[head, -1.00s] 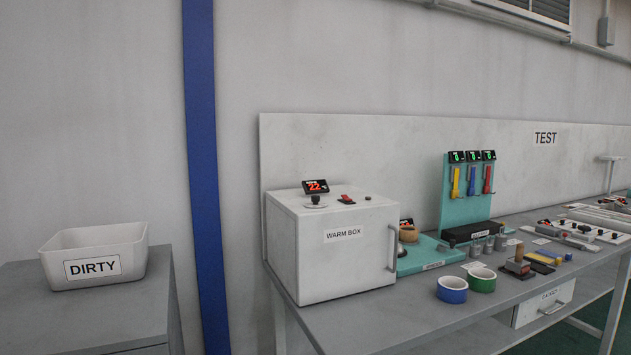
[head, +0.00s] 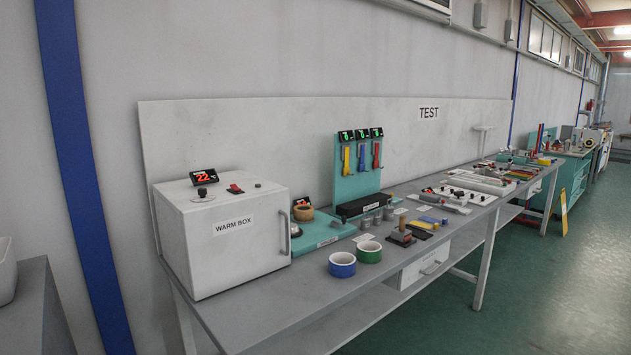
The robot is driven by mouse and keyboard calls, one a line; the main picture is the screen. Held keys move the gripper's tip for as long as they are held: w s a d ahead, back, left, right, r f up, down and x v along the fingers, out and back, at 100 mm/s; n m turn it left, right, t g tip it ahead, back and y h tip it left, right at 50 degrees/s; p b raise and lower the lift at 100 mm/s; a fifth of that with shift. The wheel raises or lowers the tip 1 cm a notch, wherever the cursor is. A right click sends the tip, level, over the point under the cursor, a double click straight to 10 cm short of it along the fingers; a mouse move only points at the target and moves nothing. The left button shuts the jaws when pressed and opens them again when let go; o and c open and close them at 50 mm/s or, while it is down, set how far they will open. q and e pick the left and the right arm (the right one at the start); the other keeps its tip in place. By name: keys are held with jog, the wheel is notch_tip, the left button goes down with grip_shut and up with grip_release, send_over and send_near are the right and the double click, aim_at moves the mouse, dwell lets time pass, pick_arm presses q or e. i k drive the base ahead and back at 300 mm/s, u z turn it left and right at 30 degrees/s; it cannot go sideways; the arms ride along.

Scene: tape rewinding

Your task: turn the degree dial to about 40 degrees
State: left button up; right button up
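The white warm box (head: 222,262) stands at the left end of the grey bench, its front door closed with a handle on the right. On its top a small black dial (head: 202,193) sits on a light round plate. Behind the dial a tilted black display (head: 203,176) shows red digits that read about 22. A red switch (head: 235,189) and a small black knob lie to the right on the same top. Neither of my grippers is in the head view.
The grey bench (head: 270,312) runs away to the right. A blue tape roll (head: 342,265) and a green tape roll (head: 368,252) stand near its front edge. A teal stand (head: 355,186) with hanging tools is behind. A white bin (head: 6,270) is cut off at far left.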

aim_at(202, 191)
jog(key=z, duration=0.95)
jog(key=i, duration=2.6)
jog(key=u, duration=3.85)
